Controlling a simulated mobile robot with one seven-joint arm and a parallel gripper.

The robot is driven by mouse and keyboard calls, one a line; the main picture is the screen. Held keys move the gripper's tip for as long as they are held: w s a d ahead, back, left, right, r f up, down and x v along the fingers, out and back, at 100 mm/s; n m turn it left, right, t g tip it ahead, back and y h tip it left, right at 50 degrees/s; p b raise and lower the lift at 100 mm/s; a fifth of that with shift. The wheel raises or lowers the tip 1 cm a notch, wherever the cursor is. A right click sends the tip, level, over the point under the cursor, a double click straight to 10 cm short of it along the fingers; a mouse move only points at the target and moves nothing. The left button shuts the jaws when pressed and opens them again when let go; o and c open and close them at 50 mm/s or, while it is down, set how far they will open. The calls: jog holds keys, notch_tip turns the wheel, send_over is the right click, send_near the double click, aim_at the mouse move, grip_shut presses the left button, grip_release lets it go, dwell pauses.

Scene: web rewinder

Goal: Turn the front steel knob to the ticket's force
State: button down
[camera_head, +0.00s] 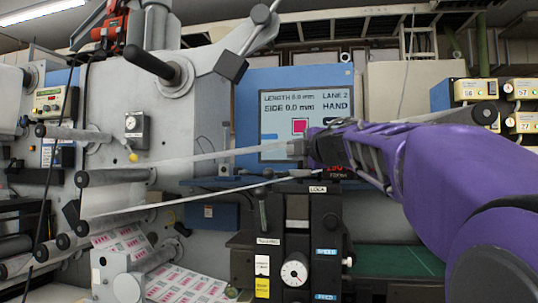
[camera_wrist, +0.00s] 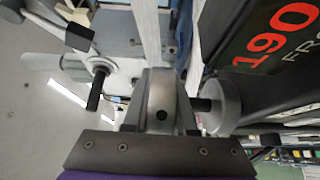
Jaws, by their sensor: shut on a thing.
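My gripper (camera_head: 303,148) reaches in from the right at the end of my purple arm, in front of the lower edge of the blue screen panel. In the wrist view my gripper (camera_wrist: 160,112) has its dark fingers closed on a grey steel piece, which looks like the front steel knob (camera_wrist: 162,92). The fingers hide part of it. A red readout (camera_wrist: 275,35) shows 190, with "FRO" partly visible below it. The readout (camera_head: 338,169) is partly hidden by my arm in the head view. I cannot pick out the ticket for certain.
A round grey disc on a short shaft (camera_wrist: 222,103) sits close right of my fingers. The screen (camera_head: 305,115) shows LENGTH 0.0 mm, SIDE 0.0 mm, LANE 2, HAND. A black control block with a white dial (camera_head: 294,271) stands below. Web strips (camera_head: 210,155) run left to rollers.

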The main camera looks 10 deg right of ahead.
jog(key=n+y, duration=0.1)
jog(key=n+g+y+p, duration=0.1)
jog(key=y, duration=0.1)
jog(key=n+g+y+p, duration=0.1)
jog(key=shift+s+a+r+y, duration=0.1)
jog(key=shift+a+r+y, duration=0.05)
jog(key=shift+a+y, duration=0.15)
jog(key=n+g+y, duration=0.1)
jog(key=n+y, duration=0.1)
jog(key=shift+s+a+g+y, duration=0.15)
jog(key=shift+a+g+y, duration=0.15)
jog(key=shift+g, duration=0.1)
jog(key=shift+s+a+n+g+y, duration=0.15)
jog(key=shift+s+n+g+y, duration=0.05)
jog(key=shift+n+g+y, duration=0.6)
jog(key=c, duration=0.7)
grip_release()
jog(key=shift+a, duration=0.1)
jog(key=v, duration=1.7)
jog(key=shift+d+b, duration=0.3)
